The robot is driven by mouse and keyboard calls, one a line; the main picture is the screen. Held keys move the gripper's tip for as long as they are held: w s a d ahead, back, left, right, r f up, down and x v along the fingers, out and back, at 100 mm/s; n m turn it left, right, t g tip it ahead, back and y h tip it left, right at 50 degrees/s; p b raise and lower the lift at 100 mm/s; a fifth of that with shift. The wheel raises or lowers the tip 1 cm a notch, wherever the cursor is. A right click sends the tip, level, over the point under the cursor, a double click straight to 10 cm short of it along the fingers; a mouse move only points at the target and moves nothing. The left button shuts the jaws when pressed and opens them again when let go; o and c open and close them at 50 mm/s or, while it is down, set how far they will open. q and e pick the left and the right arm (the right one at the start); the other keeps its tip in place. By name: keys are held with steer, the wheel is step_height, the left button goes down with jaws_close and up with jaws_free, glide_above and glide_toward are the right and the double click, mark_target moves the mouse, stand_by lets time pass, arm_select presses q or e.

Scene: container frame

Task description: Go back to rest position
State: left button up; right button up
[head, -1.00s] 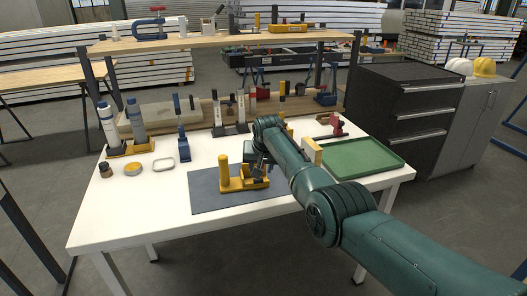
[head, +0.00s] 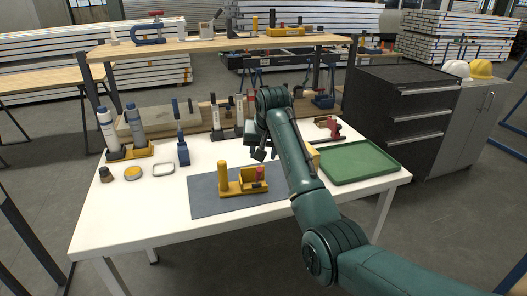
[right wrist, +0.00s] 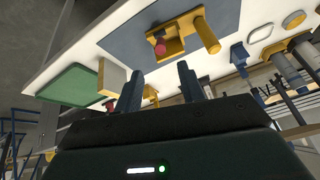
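My right gripper (head: 258,153) is raised above the table behind the grey mat (head: 205,201). In the right wrist view its two fingers (right wrist: 163,85) stand apart with nothing between them, so it is open. On the mat stands a yellow fixture (head: 240,188) with an upright yellow post and a small red-topped piece (head: 260,174) in its block. The fixture and the red round end (right wrist: 160,49) also show in the right wrist view. My left gripper is not in view.
A green tray (head: 362,174) lies at the table's right, with a cream block (head: 313,157) partly behind my arm. Bottles (head: 107,128) in a yellow holder, a blue tool (head: 183,150) and small containers (head: 134,170) stand at left. A wooden shelf (head: 200,48) runs behind. The front left table is clear.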

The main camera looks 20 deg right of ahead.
steer(key=s+d+f+n+t, duration=0.1)
steer(key=s+f, duration=0.5)
steer(key=f, duration=0.5)
steer(key=s+d+f+n+t, duration=0.1)
steer(key=s+f+n+t, duration=0.1)
steer(key=s+f, duration=0.6)
steer(key=s+a+f+n+t+y, duration=0.1)
steer(key=s+a+f, duration=0.1)
steer(key=s, duration=0.9)
steer(key=s+a+f+n+t+y, duration=0.1)
steer(key=s+a+f+n+y, duration=0.1)
steer(key=s, duration=1)
steer(key=shift+a+f+y+p, duration=0.4)
steer(key=shift+a+f, duration=0.3)
steer(key=shift+a, duration=0.35)
